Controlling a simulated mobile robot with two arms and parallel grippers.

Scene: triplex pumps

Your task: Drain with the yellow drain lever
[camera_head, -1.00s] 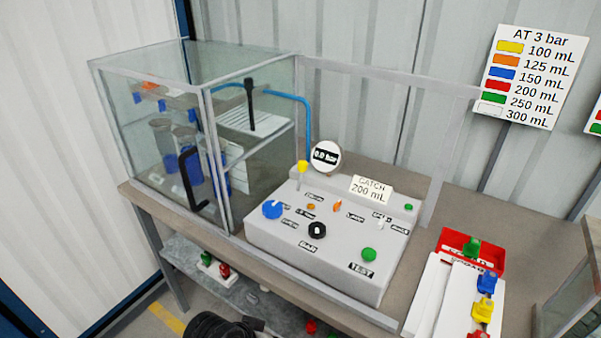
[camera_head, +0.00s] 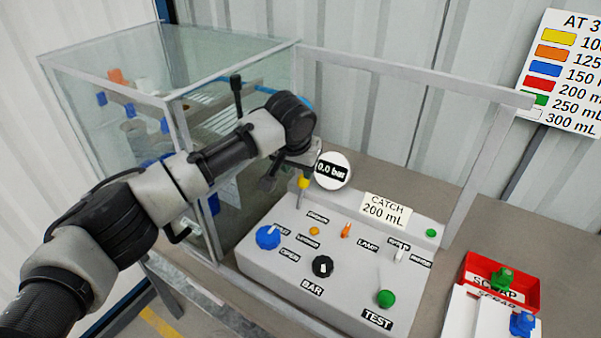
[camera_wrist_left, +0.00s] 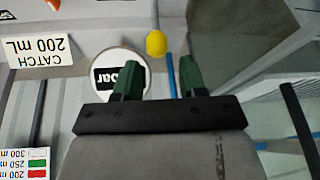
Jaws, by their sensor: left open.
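The drain lever's yellow knob (camera_head: 303,183) tops a thin stem that stands nearly upright at the back left of the grey control box (camera_head: 330,300), by the DRAIN label. My left gripper (camera_head: 283,172) is just left of and above the knob, open and empty. In the left wrist view, the yellow knob (camera_wrist_left: 156,43) shows beyond the gap between the green fingertips (camera_wrist_left: 160,74), apart from them. My right gripper is not in view.
The round gauge (camera_head: 332,170) reads 0.0 bar, close beside the gripper. A CATCH 200 mL sign (camera_head: 386,209) stands to its right. The box also carries a blue knob (camera_head: 268,237), black knob (camera_head: 323,266) and green knob (camera_head: 385,298). A glass cabinet (camera_head: 110,80) stands left.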

